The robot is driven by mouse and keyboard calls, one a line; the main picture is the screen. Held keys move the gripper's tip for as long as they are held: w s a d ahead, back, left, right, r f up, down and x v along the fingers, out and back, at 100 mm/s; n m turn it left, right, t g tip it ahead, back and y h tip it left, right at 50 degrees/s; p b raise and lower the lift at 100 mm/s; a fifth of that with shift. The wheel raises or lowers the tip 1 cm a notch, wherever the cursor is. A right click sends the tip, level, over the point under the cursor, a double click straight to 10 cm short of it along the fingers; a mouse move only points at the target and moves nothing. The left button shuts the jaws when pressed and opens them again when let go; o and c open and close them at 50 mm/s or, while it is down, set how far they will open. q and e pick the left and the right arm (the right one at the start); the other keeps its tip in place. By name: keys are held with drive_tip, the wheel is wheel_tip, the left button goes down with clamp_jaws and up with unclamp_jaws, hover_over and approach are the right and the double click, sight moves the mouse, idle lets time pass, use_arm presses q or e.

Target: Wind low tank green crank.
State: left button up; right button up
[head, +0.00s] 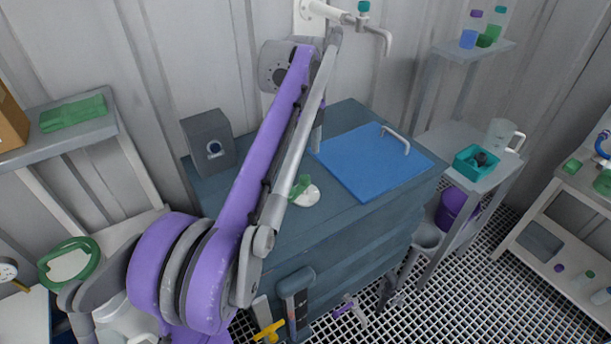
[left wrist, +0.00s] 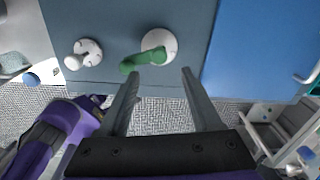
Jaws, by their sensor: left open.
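The green crank (head: 300,186) sits on a round white hub on top of the low dark teal tank (head: 345,235), partly covered by my left arm in the head view. In the left wrist view the green crank (left wrist: 143,61) shows whole, its arm pointing left from the hub. My left gripper (left wrist: 161,76) is open and empty. Its fingertips appear just below the crank in that view, apart from it; the height gap is hard to judge. In the head view my arm hides most of this gripper. I do not make out my right gripper.
A pale crank (left wrist: 83,54) stands left of the green one. A blue lid (head: 365,165) with a handle lies to the right on the tank. A grey box (head: 208,142) stands at the back left. A side table (head: 440,143) is to the right.

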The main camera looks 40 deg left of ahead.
sight(305, 177)
use_arm(q)
wheel_tip(305, 177, down, 8)
drive_tip(key=shift+s+f+b, duration=0.1)
drive_tip(key=shift+b, duration=0.25)
clamp_jaws()
idle(1.4)
